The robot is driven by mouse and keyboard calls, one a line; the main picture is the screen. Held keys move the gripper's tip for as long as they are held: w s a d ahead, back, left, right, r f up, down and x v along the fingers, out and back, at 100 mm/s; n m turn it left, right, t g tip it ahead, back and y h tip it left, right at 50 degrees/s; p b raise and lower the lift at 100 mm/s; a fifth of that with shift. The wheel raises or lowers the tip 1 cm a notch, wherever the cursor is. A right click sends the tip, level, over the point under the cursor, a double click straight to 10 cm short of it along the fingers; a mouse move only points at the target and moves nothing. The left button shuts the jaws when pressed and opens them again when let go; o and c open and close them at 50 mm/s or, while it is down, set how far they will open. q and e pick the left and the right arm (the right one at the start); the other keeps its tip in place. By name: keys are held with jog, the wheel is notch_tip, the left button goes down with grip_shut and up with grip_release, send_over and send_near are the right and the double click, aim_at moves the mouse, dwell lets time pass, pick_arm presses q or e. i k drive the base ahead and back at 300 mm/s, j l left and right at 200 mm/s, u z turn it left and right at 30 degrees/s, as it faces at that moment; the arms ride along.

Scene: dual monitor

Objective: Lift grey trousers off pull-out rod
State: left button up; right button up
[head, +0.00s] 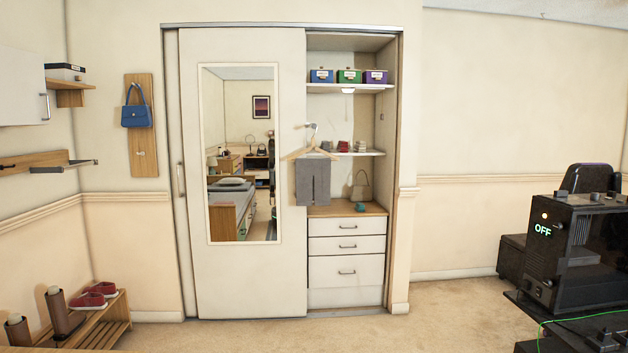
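The grey trousers (312,182) hang folded over a wooden hanger (310,153) in front of the wardrobe, at the right edge of the mirrored sliding door. The hanger hangs from a small metal rod (312,127) that sticks out above it. How the hanger's hook sits on the rod is too small to tell. The trousers hang above the drawers and partly cover the wardrobe opening. Neither of my grippers shows in the head view.
The wardrobe's open right side has a shelf (350,87) with three boxes and white drawers (346,246). A shoe rack (105,325) stands at lower left. A black case (560,240) reading OFF stands at right. The carpet (440,320) before the wardrobe is clear.

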aim_at(313, 175)
jog(key=i+l+z, duration=0.35)
jog(key=i, duration=0.15)
jog(key=i+z, duration=0.5)
jog(key=i, duration=2.35)
jog(key=i+u, duration=0.15)
jog(key=i, duration=0.65)
jog(key=i+l+u, duration=0.15)
jog(key=i, duration=0.6)
jog(key=l, duration=0.1)
